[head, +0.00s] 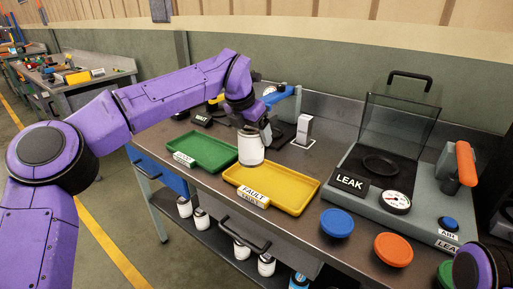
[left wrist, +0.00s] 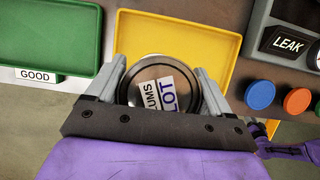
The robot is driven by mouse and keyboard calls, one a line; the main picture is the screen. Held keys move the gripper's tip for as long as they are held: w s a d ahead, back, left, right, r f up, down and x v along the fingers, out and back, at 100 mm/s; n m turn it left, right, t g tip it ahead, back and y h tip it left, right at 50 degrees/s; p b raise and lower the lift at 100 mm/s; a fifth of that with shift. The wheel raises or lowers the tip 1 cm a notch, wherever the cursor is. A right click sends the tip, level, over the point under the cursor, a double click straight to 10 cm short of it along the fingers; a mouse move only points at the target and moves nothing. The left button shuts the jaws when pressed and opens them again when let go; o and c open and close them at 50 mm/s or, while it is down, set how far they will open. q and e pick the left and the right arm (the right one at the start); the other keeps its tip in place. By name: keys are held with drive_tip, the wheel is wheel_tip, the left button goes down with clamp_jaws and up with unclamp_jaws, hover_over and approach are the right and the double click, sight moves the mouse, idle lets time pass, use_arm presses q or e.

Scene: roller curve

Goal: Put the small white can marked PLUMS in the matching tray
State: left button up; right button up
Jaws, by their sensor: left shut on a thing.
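My left gripper (head: 252,128) is shut on the white can (head: 251,149), holding it upright by its upper part. In the left wrist view the can's metal lid (left wrist: 152,78) sits between the two fingers (left wrist: 158,88), with a label reading PLUMS and LOT. The yellow tray (head: 304,192) is marked FAULT. The green tray (head: 212,137) is to its left, marked GOOD in the left wrist view (left wrist: 50,35). In the head view the can appears over the yellow tray's back left corner; its exact height is unclear. Both trays look empty.
A leak tester (head: 350,184) with a gauge and clear raised cover stands to the right. Blue (head: 337,223) and orange (head: 393,249) round pieces lie in front of it. Several white cans (head: 266,265) stand on the lower shelf. Part of my right arm shows at bottom right.

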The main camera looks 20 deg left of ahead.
use_arm(q)
drive_tip(key=w+f, duration=0.1)
drive_tip(key=f, duration=0.1)
drive_tip(key=w+f+p, duration=0.1)
drive_tip(key=f, duration=0.2)
drive_tip(key=w+a+f, duration=0.1)
drive_tip(key=f, duration=0.1)
drive_tip(key=shift+w+f+p, duration=0.25)
drive_tip(key=shift+w+p, duration=0.1)
drive_tip(key=shift+f, duration=0.15)
drive_tip(key=shift+s+f, duration=0.1)
drive_tip(key=shift+f, duration=0.05)
drive_tip(key=o, duration=1.4)
drive_tip(key=shift+r, duration=0.2)
drive_tip(key=b+v, duration=0.1)
drive_tip(key=v, duration=1.1)
